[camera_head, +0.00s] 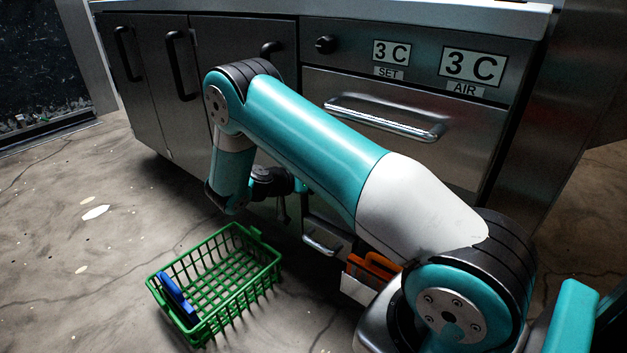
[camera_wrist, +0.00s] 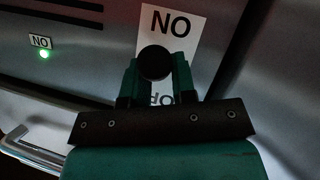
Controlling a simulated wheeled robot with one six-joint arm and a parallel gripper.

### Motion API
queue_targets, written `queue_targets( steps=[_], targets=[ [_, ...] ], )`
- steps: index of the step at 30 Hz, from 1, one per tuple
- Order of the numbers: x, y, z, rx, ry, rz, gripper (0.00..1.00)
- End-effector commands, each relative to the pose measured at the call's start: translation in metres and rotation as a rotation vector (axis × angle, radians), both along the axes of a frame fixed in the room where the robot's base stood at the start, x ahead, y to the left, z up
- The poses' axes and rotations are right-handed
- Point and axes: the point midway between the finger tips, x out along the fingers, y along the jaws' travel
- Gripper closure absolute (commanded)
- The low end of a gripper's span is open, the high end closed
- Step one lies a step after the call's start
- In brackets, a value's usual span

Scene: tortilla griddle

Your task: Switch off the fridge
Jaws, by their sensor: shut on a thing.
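The fridge (camera_head: 420,160) is a steel counter unit with doors, drawers and a panel reading 3 C SET and 3 C AIR. In the wrist view my gripper (camera_wrist: 155,74) has its two green fingers closed on a round black knob (camera_wrist: 154,60). The knob stands in front of a white label (camera_wrist: 182,26) that reads NO as seen here; the lower part of the label is mostly hidden. A green lamp (camera_wrist: 44,54) glows under a small NO label (camera_wrist: 40,41). In the head view my gripper (camera_head: 292,187) is low at the fridge front, partly hidden by my arm.
A green basket (camera_head: 262,275) holding a blue item (camera_head: 178,300) stands on the floor. An orange-handled thing (camera_head: 375,266) is beside my arm. A bar handle (camera_head: 385,119) and a lower handle (camera_head: 320,244) stick out of the unit. A black knob (camera_head: 325,44) sits beside the displays.

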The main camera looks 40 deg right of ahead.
Motion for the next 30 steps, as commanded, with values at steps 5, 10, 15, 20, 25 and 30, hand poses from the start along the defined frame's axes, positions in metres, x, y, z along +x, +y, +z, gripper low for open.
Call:
queue_targets(
  steps=[5, 10, 15, 20, 25, 30],
  targets=[
    [-0.008, -0.002, -0.002, -0.003, 0.023, -0.016, 1.0],
    [-0.008, -0.003, -0.002, -0.004, 0.023, -0.017, 1.0],
    [-0.007, -0.003, -0.002, -0.003, 0.022, -0.015, 0.52],
    [-0.005, -0.001, -0.001, -0.002, 0.016, -0.01, 0.51],
    [-0.003, 0.002, 0.0, 0.0, 0.011, -0.007, 0.51],
    [-0.001, 0.021, 0.01, -0.001, 0.009, -0.005, 0.51]
  ],
)
